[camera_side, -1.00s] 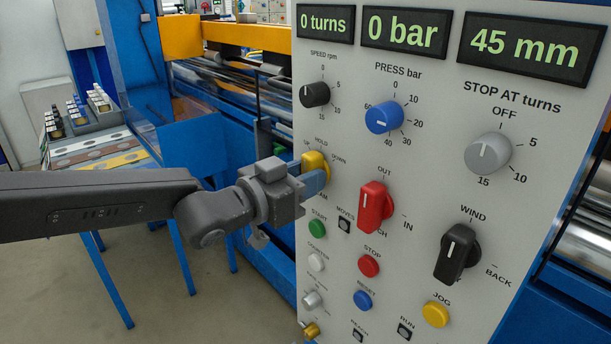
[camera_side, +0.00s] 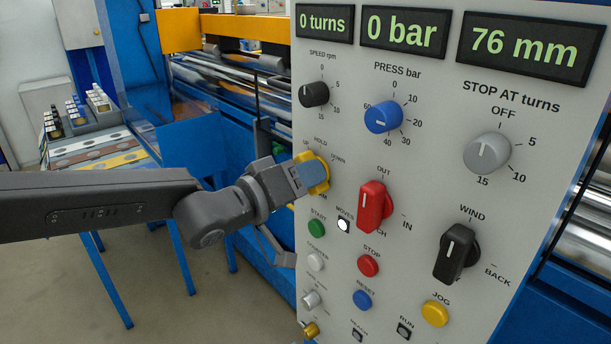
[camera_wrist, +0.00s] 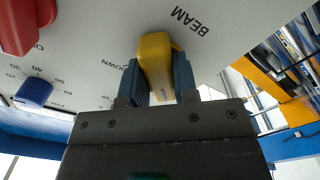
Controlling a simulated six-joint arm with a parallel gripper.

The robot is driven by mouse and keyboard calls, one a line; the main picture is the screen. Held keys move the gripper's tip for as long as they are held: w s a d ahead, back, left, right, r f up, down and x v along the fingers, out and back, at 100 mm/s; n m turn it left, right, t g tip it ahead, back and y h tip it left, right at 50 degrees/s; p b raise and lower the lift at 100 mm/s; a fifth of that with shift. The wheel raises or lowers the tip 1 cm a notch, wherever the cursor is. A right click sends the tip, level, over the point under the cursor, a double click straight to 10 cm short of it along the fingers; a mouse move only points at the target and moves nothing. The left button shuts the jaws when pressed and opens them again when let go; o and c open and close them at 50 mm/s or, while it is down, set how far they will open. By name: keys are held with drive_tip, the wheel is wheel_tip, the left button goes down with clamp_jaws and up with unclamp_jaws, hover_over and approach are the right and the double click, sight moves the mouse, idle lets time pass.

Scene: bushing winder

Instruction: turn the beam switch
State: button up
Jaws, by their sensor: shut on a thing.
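The beam switch is a yellow knob (camera_side: 318,172) on the left part of the grey control panel, with UP, HOLD and DOWN marks around it. My gripper (camera_side: 309,176) is at the panel with its blue fingers on the knob. In the wrist view the yellow knob (camera_wrist: 157,66) sits between the two blue fingers of my gripper (camera_wrist: 158,80), which are closed on both its sides. The printed word BEAM shows beside it. The far display (camera_side: 525,48) reads 76 mm. The MOVES lamp (camera_side: 343,225) is lit white.
A red knob (camera_side: 375,207) is close to the right of the beam switch, with a blue knob (camera_side: 383,117) above it. A green START button (camera_side: 317,227) lies just below. A black WIND knob (camera_side: 456,251) is further right.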

drive_tip(key=shift+n, duration=0.3)
drive_tip(key=o, duration=0.9)
drive_tip(key=v, duration=1.3)
drive_tip(key=shift+s+a, duration=0.25)
drive_tip(key=shift+a, duration=0.05)
drive_tip(key=shift+r, duration=0.1)
drive_tip(key=s+a+r+n+g+y, duration=0.1)
drive_tip(key=s+a+y, duration=0.3)
drive_tip(key=a, duration=0.7)
drive_tip(key=s+a+y, duration=0.2)
drive_tip(key=a+y, duration=0.4)
drive_tip(key=a, duration=0.5)
drive_tip(key=s+a+f+g+y, duration=0.1)
drive_tip(key=s+a+g, duration=0.1)
drive_tip(key=s, duration=0.3)
drive_tip(key=s+a+f+g+y, duration=0.1)
drive_tip(key=s+a+f+g, duration=0.1)
drive_tip(key=s+a, duration=0.2)
drive_tip(key=s+a+f+m+g, duration=0.1)
drive_tip(key=s+a+f+g, duration=0.1)
drive_tip(key=s, duration=0.5)
drive_tip(key=shift+s+a+f+y, duration=0.15)
drive_tip(key=shift+s+a+y, duration=0.25)
drive_tip(key=shift+a, duration=0.2)
